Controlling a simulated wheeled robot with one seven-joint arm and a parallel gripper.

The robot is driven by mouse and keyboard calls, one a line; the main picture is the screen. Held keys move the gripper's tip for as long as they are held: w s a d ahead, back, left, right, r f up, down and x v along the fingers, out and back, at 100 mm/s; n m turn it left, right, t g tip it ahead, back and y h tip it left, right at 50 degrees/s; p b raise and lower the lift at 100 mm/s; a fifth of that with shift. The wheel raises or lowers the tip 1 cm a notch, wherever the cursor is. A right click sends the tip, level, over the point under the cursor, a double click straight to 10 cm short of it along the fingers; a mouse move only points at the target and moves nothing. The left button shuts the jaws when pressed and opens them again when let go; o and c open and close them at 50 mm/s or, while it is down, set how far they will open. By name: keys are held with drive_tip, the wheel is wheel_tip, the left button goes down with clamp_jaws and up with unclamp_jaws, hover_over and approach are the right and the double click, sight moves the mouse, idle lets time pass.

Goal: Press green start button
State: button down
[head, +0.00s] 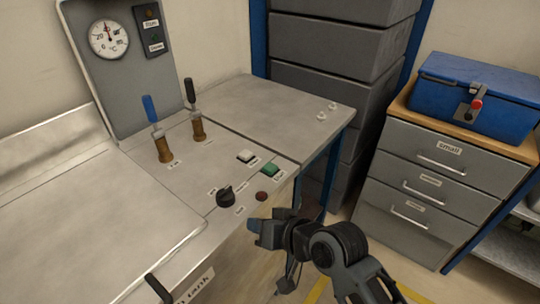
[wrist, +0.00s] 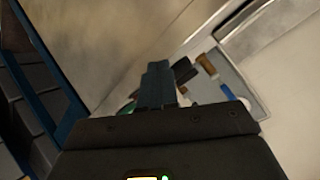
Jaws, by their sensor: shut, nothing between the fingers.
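In the wrist view the closed fingers (wrist: 157,84) point toward the bench. A sliver of green (wrist: 127,107) shows left of the fingers, mostly hidden by the gripper.
A black knob (head: 226,195) and a round red button (head: 262,196) sit near the front edge. Two upright brass fittings (head: 198,130) with handles stand farther back, below a dial gauge (head: 109,39). Grey drawers (head: 430,185) and a blue toolbox (head: 480,95) stand right.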

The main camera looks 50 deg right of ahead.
drive_tip(key=shift+g+y, duration=0.3)
drive_tip(key=shift+y, duration=0.1)
drive_tip(key=w+d+r, duration=0.3)
drive_tip(key=w+d, duration=0.1)
drive_tip(key=w+d+r+p, duration=0.1)
drive_tip(key=w+d+r, duration=0.1)
drive_tip(key=d, duration=0.1)
drive_tip(key=shift+w+r, duration=0.35)
wheel_tip(320, 180, up, 7)
drive_tip(key=g+p, duration=0.1)
drive_tip(key=g, duration=0.1)
hover_over(273, 167)
drive_tip(key=shift+r+y, duration=0.2)
drive_tip(key=shift+y, duration=0.2)
drive_tip(key=shift+f, duration=0.1)
wheel_tip(273, 167, down, 7)
drive_tip(key=b, duration=0.6)
drive_tip(key=shift+s+d+r, duration=0.1)
drive_tip(key=shift+r, duration=0.1)
drive_tip(key=shift+f+b, duration=0.3)
drive_tip(key=shift+f, duration=0.75)
drive_tip(key=shift+f, duration=0.15)
drive_tip(key=shift+f, duration=0.25)
